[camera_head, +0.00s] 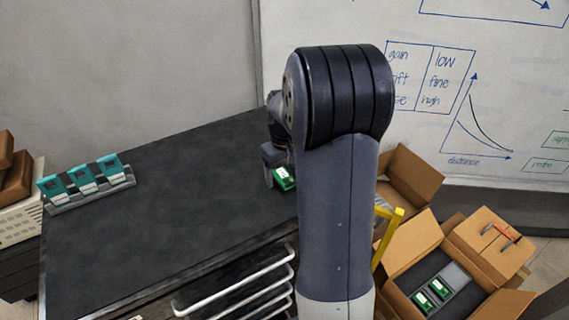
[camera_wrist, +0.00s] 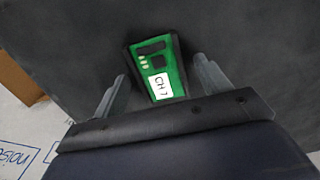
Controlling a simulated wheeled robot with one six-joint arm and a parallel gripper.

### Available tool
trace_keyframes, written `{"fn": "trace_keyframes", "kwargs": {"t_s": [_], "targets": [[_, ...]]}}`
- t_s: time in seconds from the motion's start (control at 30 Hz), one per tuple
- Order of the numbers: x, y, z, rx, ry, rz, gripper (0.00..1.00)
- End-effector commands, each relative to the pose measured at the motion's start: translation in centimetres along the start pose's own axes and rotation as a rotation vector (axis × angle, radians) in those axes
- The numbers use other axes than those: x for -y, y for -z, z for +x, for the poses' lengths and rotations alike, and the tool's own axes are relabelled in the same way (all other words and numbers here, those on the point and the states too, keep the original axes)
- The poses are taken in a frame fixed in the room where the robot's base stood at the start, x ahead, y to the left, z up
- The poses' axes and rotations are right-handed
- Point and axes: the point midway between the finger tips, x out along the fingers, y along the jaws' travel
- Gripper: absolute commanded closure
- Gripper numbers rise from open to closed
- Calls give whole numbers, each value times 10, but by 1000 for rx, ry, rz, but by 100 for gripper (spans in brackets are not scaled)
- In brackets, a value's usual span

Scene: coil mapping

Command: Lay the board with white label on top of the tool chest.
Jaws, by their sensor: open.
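A green board with a white label reading CH 7 (camera_wrist: 161,70) lies on the dark top of the tool chest (camera_head: 150,190). In the head view the board (camera_head: 284,178) shows near the right side of the chest top, partly hidden by my arm. My gripper (camera_wrist: 159,67) is open, with one finger on each side of the board and a visible gap at both fingers. In the head view my gripper (camera_head: 270,172) is low over the chest top, largely hidden.
An open cardboard box (camera_head: 470,255) at right holds two green boards in dark foam. Another open box (camera_head: 410,178) and a yellow frame (camera_head: 390,235) stand near my arm. A rack of teal modules (camera_head: 88,183) sits at the chest's left end. The middle top is clear.

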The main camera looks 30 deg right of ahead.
Motion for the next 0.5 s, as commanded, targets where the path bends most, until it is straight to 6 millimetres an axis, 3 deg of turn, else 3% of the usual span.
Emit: {"fn": "trace_keyframes", "kwargs": {"t_s": [0.17, 0.5], "targets": [[0, 1, -24, -6, -2, 0, 28], [0, 1, -96, -5, -2, 0, 28]]}}
